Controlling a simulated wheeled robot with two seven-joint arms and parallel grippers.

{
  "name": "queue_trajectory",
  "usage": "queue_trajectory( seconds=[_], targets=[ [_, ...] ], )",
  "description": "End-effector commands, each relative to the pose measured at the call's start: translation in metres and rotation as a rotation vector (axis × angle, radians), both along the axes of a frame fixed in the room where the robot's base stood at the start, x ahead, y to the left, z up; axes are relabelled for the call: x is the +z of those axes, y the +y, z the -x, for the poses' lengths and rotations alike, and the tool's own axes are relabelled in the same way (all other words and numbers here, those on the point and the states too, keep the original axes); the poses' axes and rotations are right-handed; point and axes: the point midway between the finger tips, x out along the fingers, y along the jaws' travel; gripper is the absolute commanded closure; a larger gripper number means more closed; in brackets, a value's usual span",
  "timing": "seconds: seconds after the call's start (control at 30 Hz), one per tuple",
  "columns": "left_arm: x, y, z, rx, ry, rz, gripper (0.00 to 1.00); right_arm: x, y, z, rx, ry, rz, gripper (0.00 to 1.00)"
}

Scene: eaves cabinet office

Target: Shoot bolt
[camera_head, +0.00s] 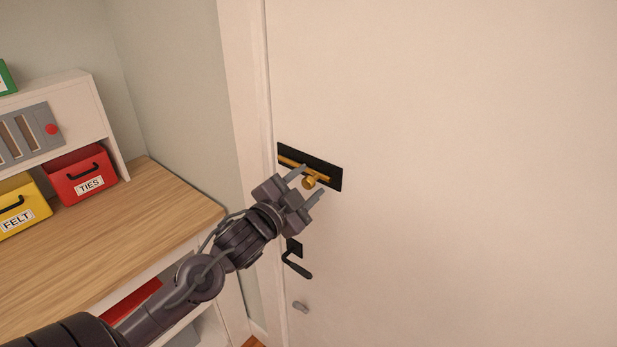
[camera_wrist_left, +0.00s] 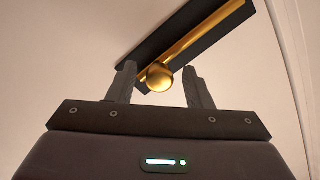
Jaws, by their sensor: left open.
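A brass bolt (camera_head: 292,163) lies along a black backplate (camera_head: 329,170) on the pale door. Its round brass knob (camera_head: 309,182) sticks out from the bar. My left gripper (camera_head: 310,182) is open, with one finger on each side of the knob in the picture. In the left wrist view the knob (camera_wrist_left: 159,76) shows between the two fingertips (camera_wrist_left: 160,82), with gaps on both sides. The bolt's bar (camera_wrist_left: 205,32) runs from the knob toward the upper right. I cannot tell whether either finger touches the knob. My right gripper is not in view.
A black door handle (camera_head: 298,266) sits on the door below the bolt. The door frame (camera_head: 245,120) stands left of it. A wooden worktop (camera_head: 130,215) at the left carries a red TIES bin (camera_head: 82,174) and a yellow FELT bin (camera_head: 20,205). The door's right side is clear.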

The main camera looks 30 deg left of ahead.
Motion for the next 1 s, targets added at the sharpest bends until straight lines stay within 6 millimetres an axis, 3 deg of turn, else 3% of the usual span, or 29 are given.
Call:
queue_trajectory(
  seconds=[0.13, 0.47, 0.8, 1.0],
  targets=[
    [0.0009, 0.0, -0.0095, 0.0, 0.0, -0.001, 0.54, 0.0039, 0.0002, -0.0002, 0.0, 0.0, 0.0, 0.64],
    [-0.0002, -0.0004, -0.0114, -0.001, 0.0, -0.001, 0.55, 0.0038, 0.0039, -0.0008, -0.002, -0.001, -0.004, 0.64],
    [0.0006, -0.0002, -0.0113, -0.001, -0.002, -0.001, 1.0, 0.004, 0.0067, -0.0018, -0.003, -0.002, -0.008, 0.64],
    [0.0018, 0.0016, -0.0115, 0.001, -0.004, -0.001, 1.0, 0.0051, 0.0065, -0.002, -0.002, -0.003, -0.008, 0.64]
  ],
)
